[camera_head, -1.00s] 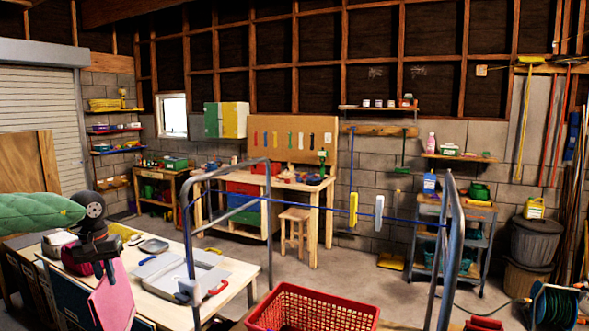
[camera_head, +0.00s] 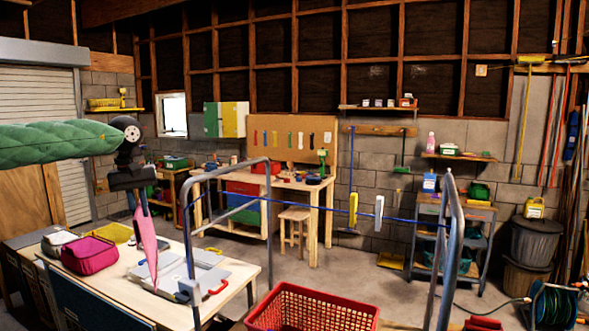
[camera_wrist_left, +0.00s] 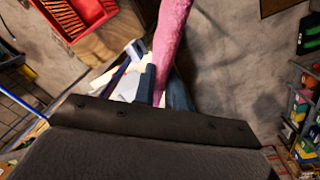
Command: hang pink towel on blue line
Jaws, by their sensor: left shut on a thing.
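My left gripper (camera_head: 143,208) is shut on the pink towel (camera_head: 148,252), above the light table at left. The towel hangs down from the fingers as a narrow strip, left of the metal rack. In the left wrist view the towel (camera_wrist_left: 172,38) runs up from beside the dark finger. The blue line (camera_head: 300,213) stretches across the rack between its two grey end frames (camera_head: 268,215), to the right of the towel and apart from it. A yellow clothespin (camera_head: 353,209) and a white clothespin (camera_head: 379,212) sit on the line. My right gripper is not in view.
A red basket (camera_head: 312,299) stands below the line and also shows in the left wrist view (camera_wrist_left: 88,12). The table (camera_head: 245,270) holds a grey case (camera_head: 205,278), a magenta pouch (camera_head: 90,254) and a yellow tray (camera_head: 113,233). A stool (camera_head: 293,232) stands behind the line.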

